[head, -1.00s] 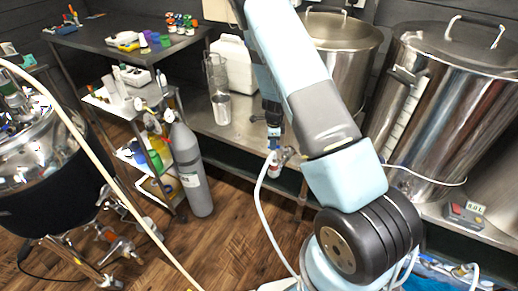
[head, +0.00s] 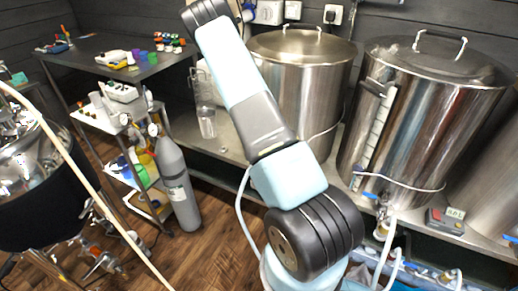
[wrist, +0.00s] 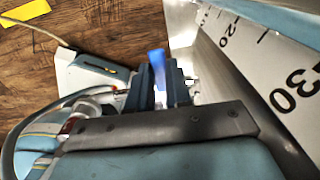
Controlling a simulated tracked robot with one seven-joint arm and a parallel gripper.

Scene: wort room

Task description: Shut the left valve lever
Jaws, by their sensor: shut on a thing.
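In the wrist view, the dark fingers of my gripper (wrist: 163,82) are closed on a blue valve lever (wrist: 157,60), whose end shows between and beyond the fingertips. The valve body is mostly hidden there. In the head view, my arm covers the front of the left steel kettle (head: 298,85), and neither its valve nor my gripper can be seen. Another valve with a blue lever (head: 371,197) sits low on the right kettle (head: 440,120), apart from my arm.
A numbered scale (wrist: 282,98) on a steel wall lies close on the right in the wrist view. A grey gas cylinder (head: 176,185), a shelf with bottles and a glass cylinder (head: 205,110) stand to the left. A small scale-like device (head: 446,221) sits at the right bench edge.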

